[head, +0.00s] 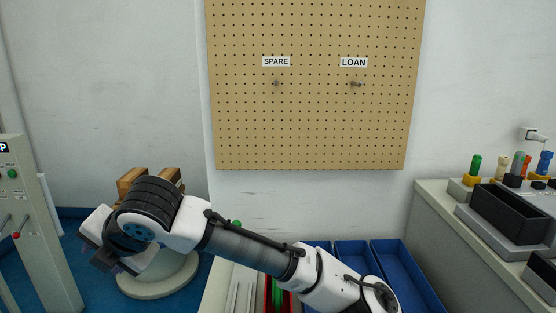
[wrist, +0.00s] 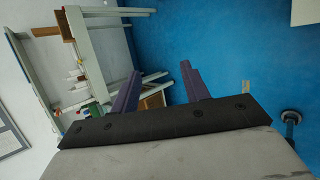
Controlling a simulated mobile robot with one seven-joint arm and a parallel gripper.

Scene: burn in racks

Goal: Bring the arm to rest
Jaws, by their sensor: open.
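My arm reaches across the lower part of the head view, bent, with its wrist end at the left. My gripper shows in the wrist view (wrist: 158,88), where its two purple fingers stand apart with nothing between them. In the head view the gripper end is small and dark at the far left of the arm, and its fingers are hard to make out.
A pegboard (head: 315,120) with SPARE and LOAN labels hangs on the wall. A grey panel (head: 35,225) with knobs stands at left. A round pale stand (head: 160,285) is behind my arm. Blue bins (head: 405,270) and a counter (head: 440,220) with a black tray (head: 510,215) are at right.

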